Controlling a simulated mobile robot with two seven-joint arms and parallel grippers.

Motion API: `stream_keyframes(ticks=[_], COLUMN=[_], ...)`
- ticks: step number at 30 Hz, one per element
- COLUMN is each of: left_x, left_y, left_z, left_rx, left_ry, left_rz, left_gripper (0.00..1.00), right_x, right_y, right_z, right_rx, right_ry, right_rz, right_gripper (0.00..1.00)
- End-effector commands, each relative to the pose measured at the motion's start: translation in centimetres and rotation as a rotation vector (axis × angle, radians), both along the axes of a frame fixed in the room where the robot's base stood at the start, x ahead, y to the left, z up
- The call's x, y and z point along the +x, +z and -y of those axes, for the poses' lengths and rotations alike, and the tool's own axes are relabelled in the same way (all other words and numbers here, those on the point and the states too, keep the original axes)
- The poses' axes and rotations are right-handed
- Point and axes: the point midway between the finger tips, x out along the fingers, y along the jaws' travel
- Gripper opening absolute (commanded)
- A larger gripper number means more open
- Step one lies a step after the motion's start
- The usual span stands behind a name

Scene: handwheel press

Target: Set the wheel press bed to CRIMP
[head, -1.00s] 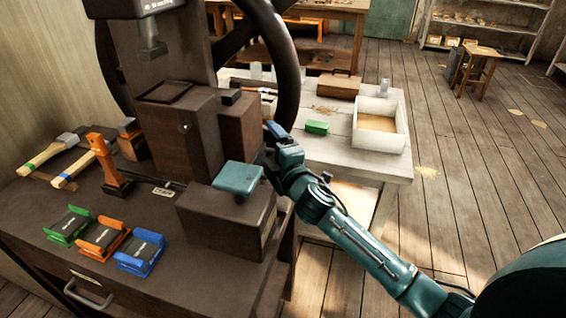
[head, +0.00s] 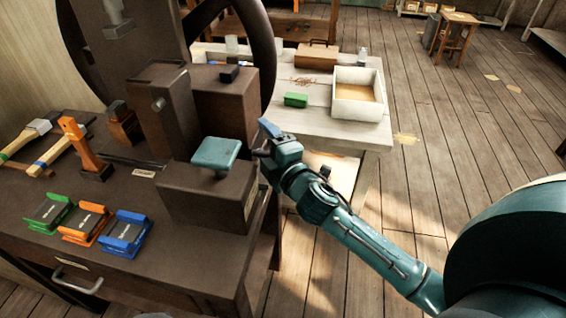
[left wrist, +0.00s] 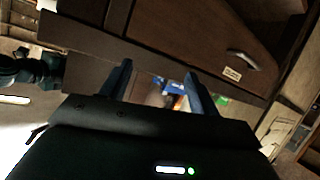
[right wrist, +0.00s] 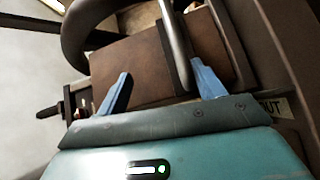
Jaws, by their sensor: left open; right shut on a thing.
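The press is a dark brown machine (head: 165,115) in the head view, with a large dark handwheel (head: 266,60) behind it. In front is a brown block (head: 205,190) topped by a teal pad (head: 215,152). A tag on its right side is unreadable. My right gripper (head: 263,138) is just right of the press, below the wheel rim. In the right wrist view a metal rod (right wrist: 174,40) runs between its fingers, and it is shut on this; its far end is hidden. My left gripper (left wrist: 160,88) is open and empty, facing a drawer front (left wrist: 200,40).
Green (head: 48,212), orange (head: 86,222) and blue (head: 124,233) holders lie on the bench at left. A white table (head: 310,120) with a white tray (head: 358,112) stands at right.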

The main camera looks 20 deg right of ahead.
Motion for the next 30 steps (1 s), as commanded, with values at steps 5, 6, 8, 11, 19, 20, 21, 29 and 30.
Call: stream_keyframes(ticks=[5,6,8,11,19,20,21,29,30], left_x=[0.0,0.0,0.0,0.0,0.0,0.0,0.0,-0.1,0.0], left_y=[0.1,0.1,0.1,0.1,-0.1,-0.2,-0.2,-0.5,-0.6], left_z=[0.0,0.0,0.0,0.1,0.1,0.1,0.1,0.1,0.1], left_rx=[0.0,0.0,0.0,-0.001,0.0,-0.001,-0.001,0.0,0.0], left_ry=[-0.001,-0.001,-0.001,-0.002,-0.002,-0.003,-0.003,-0.003,-0.003], left_rz=[-0.001,-0.001,-0.001,-0.001,-0.002,-0.002,-0.001,-0.001,-0.001], left_gripper=[0.61,0.61,0.61,0.61,0.61,0.61,0.61,0.61,0.61], right_x=[-1.4,-1.7,-2.1,-2.7,-4.6,-4.8,-5.1,-6.9,-7.1], right_y=[1.5,1.5,1.5,1.4,1.1,1.1,1.1,0.3,0.3], right_z=[-0.6,-0.5,-0.5,-0.3,0.0,0.0,0.1,0.4,0.4], right_rx=[0.015,0.015,0.015,0.014,0.011,0.01,0.009,0.007,0.007], right_ry=[0.023,0.023,0.022,0.022,0.021,0.021,0.019,0.018,0.017], right_rz=[0.036,0.036,0.037,0.037,0.038,0.039,0.038,0.028,0.028], right_gripper=[0.47,0.46,0.45,0.43,0.36,0.34,0.34,0.34,0.34])
